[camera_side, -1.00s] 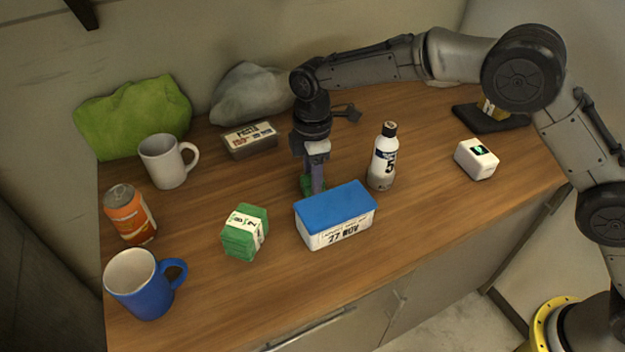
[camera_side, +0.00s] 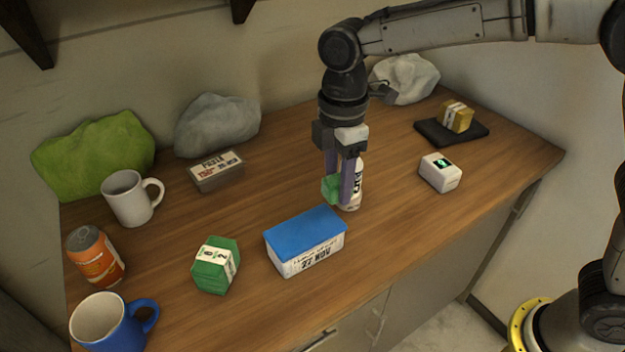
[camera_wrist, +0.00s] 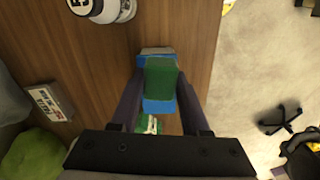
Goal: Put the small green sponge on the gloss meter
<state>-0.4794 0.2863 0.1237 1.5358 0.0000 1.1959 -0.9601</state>
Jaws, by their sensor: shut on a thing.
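The small green sponge (camera_side: 331,189) is between the fingers of my gripper (camera_side: 341,188), held above the table behind the blue-lidded box. In the wrist view the sponge (camera_wrist: 160,78) shows between the two fingertips. My gripper is shut on it, and a finger hides part of it in the side view. The gloss meter appears to be the small white device with a lit green screen (camera_side: 440,173), standing on the table to the right of my gripper. Its top looks bare. It does not show in the wrist view.
A white bottle (camera_side: 356,188) stands partly hidden behind my gripper. The blue-lidded box (camera_side: 305,240) and a wrapped green block (camera_side: 215,266) are in front. A black mat (camera_side: 435,133) bears a yellow block.

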